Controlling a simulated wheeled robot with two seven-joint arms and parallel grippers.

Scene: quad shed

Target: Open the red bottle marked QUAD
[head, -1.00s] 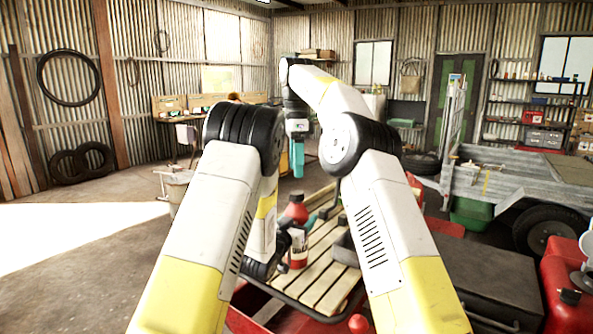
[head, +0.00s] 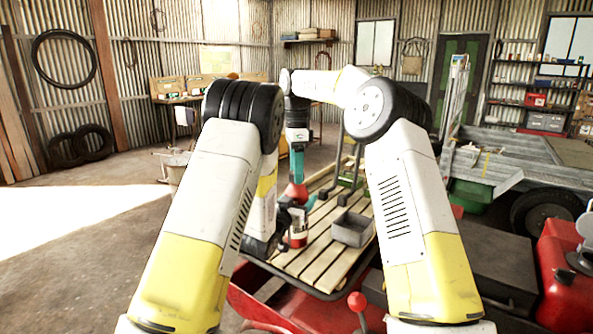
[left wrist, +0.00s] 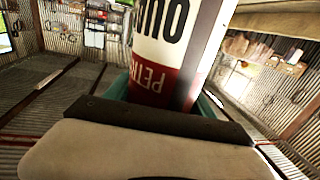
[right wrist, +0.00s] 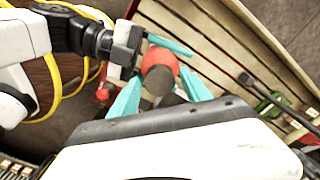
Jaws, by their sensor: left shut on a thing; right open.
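The red bottle (head: 298,238) with a white label stands upright over the slatted wooden rack. In the left wrist view its label (left wrist: 165,50) shows part of QUAD and PETR. My left gripper (head: 287,219) is shut around the bottle's body; its teal fingers flank the bottle in the left wrist view (left wrist: 165,97). My right gripper (head: 297,182) points down right above the bottle's red top. In the right wrist view its open teal fingers (right wrist: 160,92) stand on either side of the dark cap (right wrist: 158,80). Whether they touch it I cannot tell.
A grey metal tray (head: 352,229) sits on the slatted rack (head: 320,262) right of the bottle. A red-knobbed lever (head: 357,301) rises in front. A green-and-black item (right wrist: 275,104) lies on the slats. A trailer (head: 520,172) stands at the right.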

